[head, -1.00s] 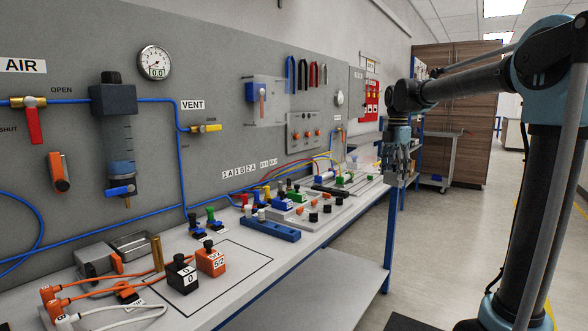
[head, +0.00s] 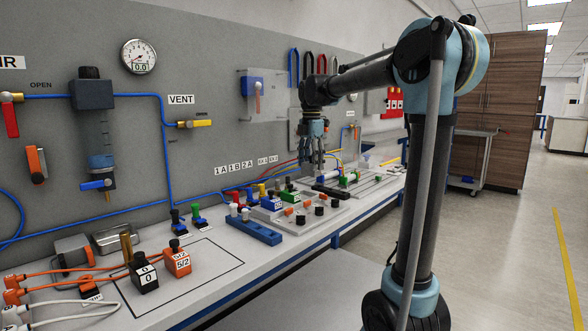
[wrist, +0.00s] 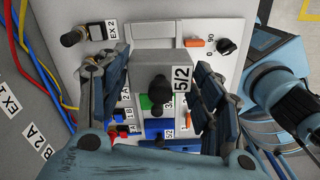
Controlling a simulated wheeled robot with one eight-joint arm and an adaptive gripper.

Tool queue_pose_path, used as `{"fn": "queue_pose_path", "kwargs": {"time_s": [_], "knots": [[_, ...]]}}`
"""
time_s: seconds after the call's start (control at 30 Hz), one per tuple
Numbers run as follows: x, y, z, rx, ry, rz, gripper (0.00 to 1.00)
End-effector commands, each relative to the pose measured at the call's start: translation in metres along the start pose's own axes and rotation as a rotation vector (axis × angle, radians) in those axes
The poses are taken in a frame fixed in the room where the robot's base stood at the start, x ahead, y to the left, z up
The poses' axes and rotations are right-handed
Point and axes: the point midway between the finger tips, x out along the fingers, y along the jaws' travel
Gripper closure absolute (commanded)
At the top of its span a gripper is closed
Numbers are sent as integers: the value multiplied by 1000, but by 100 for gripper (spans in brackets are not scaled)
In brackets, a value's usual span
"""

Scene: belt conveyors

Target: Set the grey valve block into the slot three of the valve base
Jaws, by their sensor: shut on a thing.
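My gripper (wrist: 162,102) is shut on the grey valve block (wrist: 165,60). The block carries a black knob and a 5/2 label, and shows between the fingers in the wrist view. The valve base (wrist: 85,75) is the pale plate beneath it, with a blue block (wrist: 165,124) and a green part (wrist: 147,102) partly hidden under the held block. Slot three cannot be clearly made out.
An orange 5/2 block (head: 177,261) and a black block (head: 144,275) stand in an outlined area at the near bench. A blue rail (head: 254,232) lies before the base. Coloured tubes (wrist: 38,60) run beside the base at left in the wrist view.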

Motion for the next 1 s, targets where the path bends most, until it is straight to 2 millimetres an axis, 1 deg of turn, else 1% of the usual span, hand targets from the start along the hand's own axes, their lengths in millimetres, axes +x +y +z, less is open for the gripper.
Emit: {"fn": "queue_pose_path", "kwargs": {"time_s": [0.2, 0.37, 0.53, 0.77, 1.0], "knots": [[0, 5, -13, -19, 0, 0, 69], [2, 7, -19, -27, 1, 0, 69], [18, 9, -20, -36, 1, -2, 69], [29, 9, -20, -37, 1, -2, 69], [49, 9, -20, -36, 1, -2, 69]]}}
